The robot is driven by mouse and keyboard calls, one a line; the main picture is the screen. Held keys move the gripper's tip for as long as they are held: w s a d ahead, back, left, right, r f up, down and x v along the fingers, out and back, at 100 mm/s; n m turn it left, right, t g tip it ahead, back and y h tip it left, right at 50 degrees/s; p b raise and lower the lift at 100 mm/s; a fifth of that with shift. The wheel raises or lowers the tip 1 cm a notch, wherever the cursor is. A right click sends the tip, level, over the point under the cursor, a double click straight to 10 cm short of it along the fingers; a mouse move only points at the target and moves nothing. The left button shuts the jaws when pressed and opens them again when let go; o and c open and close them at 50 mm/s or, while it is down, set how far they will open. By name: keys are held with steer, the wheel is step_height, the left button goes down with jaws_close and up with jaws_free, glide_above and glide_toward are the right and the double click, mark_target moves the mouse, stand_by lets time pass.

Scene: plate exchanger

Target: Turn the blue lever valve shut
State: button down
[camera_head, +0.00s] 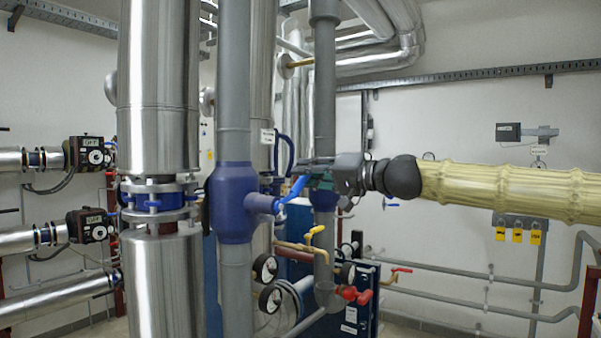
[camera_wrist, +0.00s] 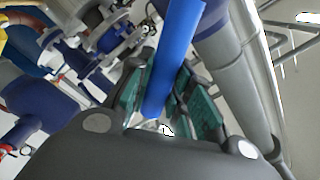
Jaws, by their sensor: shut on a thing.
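The blue lever (camera_head: 292,192) belongs to the blue valve body (camera_head: 234,203) on the grey vertical pipe in the head view. The lever slants up and to the right from the valve's stub. My gripper (camera_head: 308,180) reaches in from the right and is shut on the lever's outer end. In the wrist view the blue lever (camera_wrist: 174,60) runs between the green finger pads of my gripper (camera_wrist: 168,100). The exact contact of the pads is partly hidden in the head view.
A second grey pipe (camera_head: 325,100) stands right behind my gripper. A yellow-handled valve (camera_head: 315,231), round gauges (camera_head: 266,268) and a red valve (camera_head: 353,294) lie below. A thick silver pipe (camera_head: 158,70) stands on the left. The wall side at right has low pipes.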

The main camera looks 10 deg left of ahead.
step_height(320, 180, down, 7)
steer(key=w+d+m+b, duration=0.1)
steer(key=w+m+b, duration=0.1)
steer(key=m, duration=0.5)
steer(key=shift+b, duration=0.4)
steer(key=c, duration=1.3)
jaws_free()
steer(key=shift+o, duration=0.2)
steer(key=shift+r, duration=0.1)
steer(key=v, duration=1.2)
